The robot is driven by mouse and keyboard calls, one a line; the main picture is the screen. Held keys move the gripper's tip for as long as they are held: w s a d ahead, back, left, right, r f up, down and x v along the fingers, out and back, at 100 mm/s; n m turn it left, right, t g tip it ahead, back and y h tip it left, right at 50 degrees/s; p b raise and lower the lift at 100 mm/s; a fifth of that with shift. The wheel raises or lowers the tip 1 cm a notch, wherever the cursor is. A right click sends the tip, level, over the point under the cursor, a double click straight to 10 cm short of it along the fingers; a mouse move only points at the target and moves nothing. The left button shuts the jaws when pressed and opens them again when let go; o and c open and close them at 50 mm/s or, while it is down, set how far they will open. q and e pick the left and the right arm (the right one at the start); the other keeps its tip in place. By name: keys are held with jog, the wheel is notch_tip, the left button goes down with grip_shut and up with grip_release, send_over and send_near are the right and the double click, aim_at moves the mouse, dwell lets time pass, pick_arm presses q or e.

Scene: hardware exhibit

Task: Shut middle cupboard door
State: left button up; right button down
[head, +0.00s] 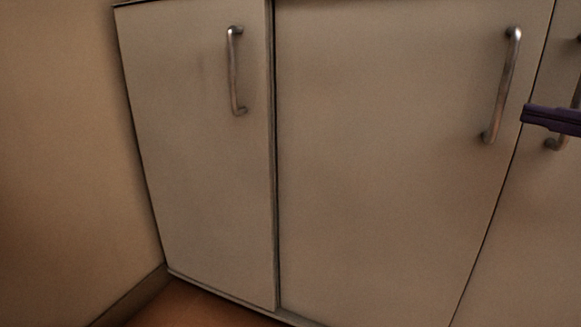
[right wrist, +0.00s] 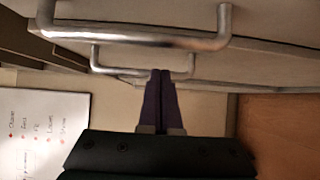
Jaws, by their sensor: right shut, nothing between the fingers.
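The middle cupboard door (head: 385,180) is the wide pale panel in the head view, with a metal bar handle (head: 502,85) near its right edge. It looks flush or nearly so, with a thin dark line along its right side. My right gripper (head: 527,114) enters from the right edge, shut and empty, just right of that handle and in front of the door seam. In the right wrist view its closed fingers (right wrist: 160,75) overlap the farther of two bar handles (right wrist: 110,66); contact cannot be told. My left gripper is not in view.
A narrower left door (head: 200,160) with its own handle (head: 234,70) shows a dark gap along its right edge. Another door handle (head: 557,143) is partly hidden at the right. A wall (head: 60,130) stands left; brown floor (head: 200,305) lies below.

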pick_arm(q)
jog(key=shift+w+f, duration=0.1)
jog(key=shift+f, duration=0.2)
pick_arm(e)
jog(key=shift+w+d, duration=0.5)
jog(key=shift+w, duration=0.2)
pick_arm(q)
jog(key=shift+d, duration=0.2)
